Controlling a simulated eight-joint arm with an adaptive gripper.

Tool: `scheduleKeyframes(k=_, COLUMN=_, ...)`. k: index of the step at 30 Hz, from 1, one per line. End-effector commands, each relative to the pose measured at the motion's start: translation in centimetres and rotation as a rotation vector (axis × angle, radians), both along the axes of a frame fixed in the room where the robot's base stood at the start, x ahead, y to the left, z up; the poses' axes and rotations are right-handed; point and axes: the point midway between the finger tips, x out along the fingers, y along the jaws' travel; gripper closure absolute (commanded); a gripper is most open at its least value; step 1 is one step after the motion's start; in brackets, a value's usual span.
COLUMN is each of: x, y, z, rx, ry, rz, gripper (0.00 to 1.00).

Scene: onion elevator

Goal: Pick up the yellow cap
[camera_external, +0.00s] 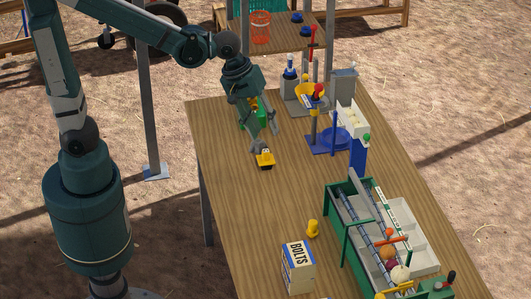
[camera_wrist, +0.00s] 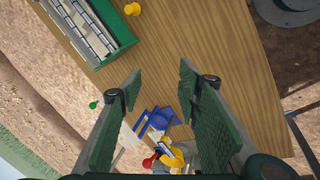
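A green-framed machine (camera_external: 349,222) with trays fills the near right. The BOLTS box (camera_external: 298,270) stands at the near edge. The table's middle left is mostly clear.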

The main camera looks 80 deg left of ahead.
Motion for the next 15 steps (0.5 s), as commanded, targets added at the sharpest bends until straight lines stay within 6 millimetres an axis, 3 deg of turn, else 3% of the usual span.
scheduleKeyframes(k=15, x=5.4, y=-5.7, z=-5.1, rx=-0.112, ry=0.145, rz=0.304, gripper=0.66)
